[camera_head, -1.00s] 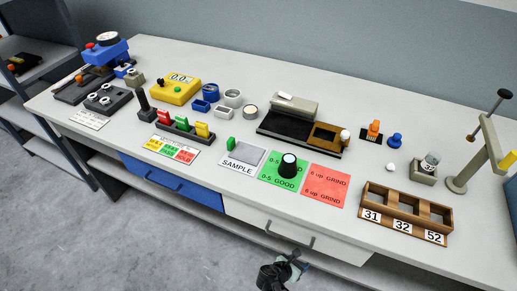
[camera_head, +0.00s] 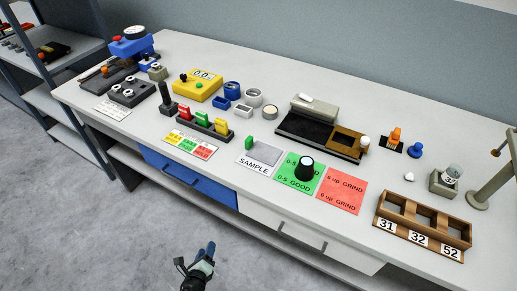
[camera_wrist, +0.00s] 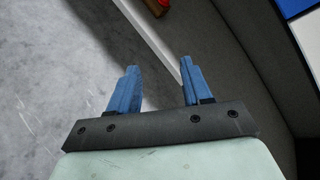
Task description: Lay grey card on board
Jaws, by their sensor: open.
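I cannot single out a loose grey card for certain. A flat grey panel (camera_head: 267,153) lies on the white SAMPLE sheet (camera_head: 252,168) at the middle of the bench front. A dark rack (camera_head: 199,126) behind the coloured label sheet (camera_head: 190,145) holds red, green and yellow pieces. Which item is the board is not clear; a black-bedded board (camera_head: 301,129) lies behind the green sheet. My gripper (camera_head: 210,248) is low in front of the bench, below the blue drawer, away from all of these. In the wrist view its blue fingers (camera_wrist: 158,80) are apart, with nothing between them.
A black knob (camera_head: 304,168) stands on the green GOOD sheet (camera_head: 288,186), beside the red GRIND sheet (camera_head: 341,190). A wooden numbered tray (camera_head: 423,223) is at the right. A yellow meter (camera_head: 197,84) stands left. The bench's front edge and drawers lie between my gripper and the top.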

